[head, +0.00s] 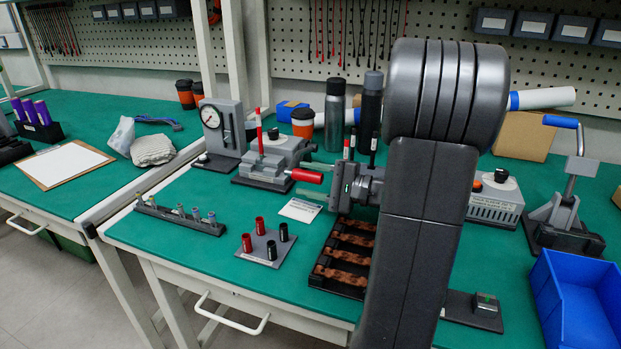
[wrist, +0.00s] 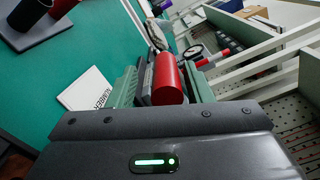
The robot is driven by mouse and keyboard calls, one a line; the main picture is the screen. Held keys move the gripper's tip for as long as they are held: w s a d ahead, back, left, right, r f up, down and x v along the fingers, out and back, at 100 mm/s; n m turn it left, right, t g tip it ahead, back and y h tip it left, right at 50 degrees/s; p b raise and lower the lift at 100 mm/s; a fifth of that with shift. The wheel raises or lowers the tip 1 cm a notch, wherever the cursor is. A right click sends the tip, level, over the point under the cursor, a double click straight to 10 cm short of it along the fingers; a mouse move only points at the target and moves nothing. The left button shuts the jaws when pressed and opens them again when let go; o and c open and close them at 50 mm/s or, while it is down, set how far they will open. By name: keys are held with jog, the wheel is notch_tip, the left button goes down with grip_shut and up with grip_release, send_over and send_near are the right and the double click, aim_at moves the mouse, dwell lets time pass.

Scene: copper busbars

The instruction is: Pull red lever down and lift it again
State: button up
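A red lever grip (head: 307,176) sticks out to the right from a grey bench device (head: 262,172) on the green table. In the wrist view the red grip (wrist: 168,80) lies between my two green fingers, end towards the camera. My gripper (head: 311,180) has one finger above and one below the grip in the head view. Narrow gaps seem to show between fingers and grip, so it looks open around it, not clamped. A slim red-and-white upright rod (head: 259,130) stands at the device.
A dial gauge (head: 212,118) stands left of the device. A white label card (head: 300,210), a plate with red and black caps (head: 267,247) and a black rack of copper busbars (head: 345,255) lie in front. An orange-black cup (head: 303,124) and bottles stand behind.

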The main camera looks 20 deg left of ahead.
jog(key=shift+r, duration=0.1)
jog(key=shift+d, duration=0.3)
jog(key=d, duration=0.4)
jog(key=d+p, duration=0.1)
jog(key=d, duration=0.3)
jog(key=d+p, duration=0.1)
jog(key=d, duration=0.4)
jog(key=shift+s+d, duration=0.1)
jog(key=shift+s, duration=0.15)
jog(key=shift+r+p, duration=0.1)
jog(key=shift+p, duration=0.35)
jog(key=a+m+p, duration=0.4)
jog(key=p, duration=0.2)
jog(key=a+m+p, duration=0.4)
jog(key=a+p, duration=0.1)
jog(key=p, duration=0.1)
jog(key=a+m+p, duration=0.4)
jog(key=p, duration=0.2)
jog(key=shift+w+a+r, duration=0.15)
jog(key=shift+w, duration=0.1)
jog(key=shift+c, duration=0.3)
grip_shut()
